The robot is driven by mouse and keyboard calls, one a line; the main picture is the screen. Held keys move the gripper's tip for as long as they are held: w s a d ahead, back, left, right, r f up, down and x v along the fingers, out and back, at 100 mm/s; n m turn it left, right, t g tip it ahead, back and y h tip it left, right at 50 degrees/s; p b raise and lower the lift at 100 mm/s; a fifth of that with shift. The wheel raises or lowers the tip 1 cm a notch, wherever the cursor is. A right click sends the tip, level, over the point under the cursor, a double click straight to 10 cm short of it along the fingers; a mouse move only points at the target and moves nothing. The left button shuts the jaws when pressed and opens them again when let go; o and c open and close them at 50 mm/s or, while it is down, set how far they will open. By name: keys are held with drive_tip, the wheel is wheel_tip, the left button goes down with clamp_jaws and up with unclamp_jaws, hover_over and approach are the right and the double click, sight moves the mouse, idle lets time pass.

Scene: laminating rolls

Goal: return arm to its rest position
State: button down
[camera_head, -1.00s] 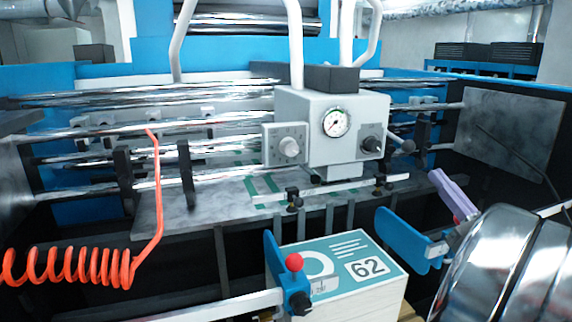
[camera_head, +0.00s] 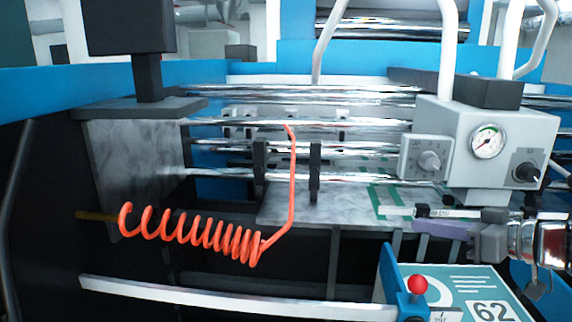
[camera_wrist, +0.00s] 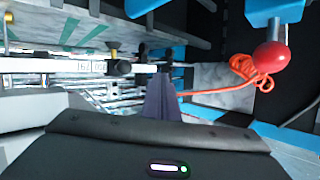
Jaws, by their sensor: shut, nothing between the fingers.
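My gripper (camera_head: 418,226) comes in from the right edge in the camera_head view, its purple fingers pointing left. It shows in front of the machine's lower plate, above the printed box marked 62 (camera_head: 490,308). In the camera_wrist view the purple fingers (camera_wrist: 160,82) are together, with nothing seen between them. Most of my arm is outside the camera_head view.
A laminating machine with shiny rolls (camera_head: 370,119) and a grey gauge box (camera_head: 487,150) fills the middle. An orange coiled hose (camera_head: 205,236) hangs at left. A red ball knob (camera_head: 418,284) stands by the box; it also shows near the fingers in the camera_wrist view (camera_wrist: 271,57).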

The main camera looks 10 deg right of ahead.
drive_tip(key=s+a+f+m+g+h, duration=0.1)
drive_tip(key=s+a, duration=0.2)
drive_tip(key=a, duration=0.6)
drive_tip(key=s+a+f+m+g+h, duration=0.15)
drive_tip(key=s+a, duration=0.25)
drive_tip(key=a, duration=0.4)
drive_tip(key=s+a+f+m+g+h, duration=0.1)
drive_tip(key=s+a+m+g, duration=0.15)
drive_tip(key=a, duration=0.65)
drive_tip(key=s+d+f+g+h, duration=0.2)
drive_tip(key=s+d+f, duration=0.3)
drive_tip(key=d+f, duration=0.3)
wheel_tip(320, 180, down, 5)
drive_tip(key=shift+s+d+r+h, duration=0.15)
drive_tip(key=shift+s+d+h, duration=0.15)
drive_tip(key=shift+h, duration=0.55)
